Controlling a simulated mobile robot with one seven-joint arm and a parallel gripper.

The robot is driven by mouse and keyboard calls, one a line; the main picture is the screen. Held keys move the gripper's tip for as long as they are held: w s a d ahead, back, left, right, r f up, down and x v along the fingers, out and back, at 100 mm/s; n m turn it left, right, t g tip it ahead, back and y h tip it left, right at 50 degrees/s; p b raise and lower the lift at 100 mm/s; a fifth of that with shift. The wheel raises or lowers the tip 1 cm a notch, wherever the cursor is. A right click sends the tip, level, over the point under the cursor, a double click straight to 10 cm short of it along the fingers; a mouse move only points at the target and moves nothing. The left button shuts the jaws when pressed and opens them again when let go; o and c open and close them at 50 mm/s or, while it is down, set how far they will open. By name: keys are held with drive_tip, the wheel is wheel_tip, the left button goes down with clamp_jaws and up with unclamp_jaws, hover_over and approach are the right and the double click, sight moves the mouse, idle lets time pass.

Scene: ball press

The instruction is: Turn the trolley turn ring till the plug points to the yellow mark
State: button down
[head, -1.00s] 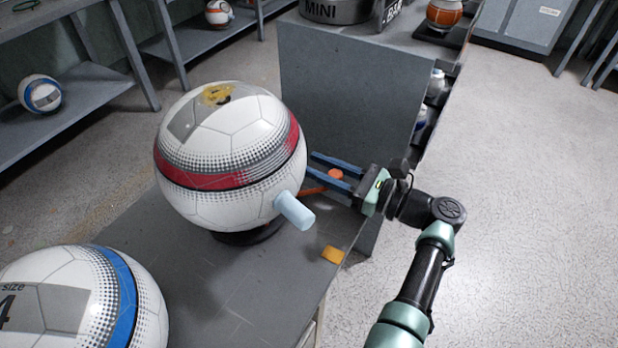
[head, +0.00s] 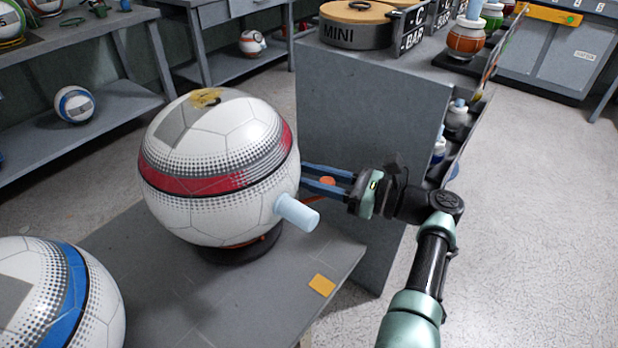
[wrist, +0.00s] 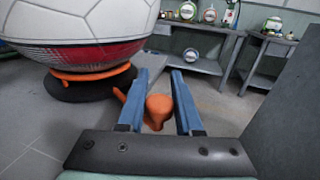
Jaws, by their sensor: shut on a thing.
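The large white ball with a red band (head: 190,183) sits on the trolley's dark round base (head: 237,250). A pale blue plug (head: 297,212) sticks out of its side, pointing right and toward the viewer. The yellow mark (head: 321,285) lies flat on the grey trolley top, nearer the viewer than the plug. The orange turn ring (wrist: 90,75) shows under the ball in the wrist view, with a handle ending in an orange knob (wrist: 159,104). My gripper (head: 304,175) reaches in from the right, its blue fingers shut on the knob (head: 328,182). The fingers partly hide the knob.
A second ball with a blue band (head: 62,300) stands at lower left. A grey cabinet (head: 365,150) rises close behind my gripper, with a MINI drum (head: 355,36) on top. Open floor (head: 520,230) lies to the right.

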drive_tip(key=c, duration=0.6)
unclamp_jaws()
drive_tip(key=b+v, duration=0.1)
drive_tip(key=v, duration=1.2)
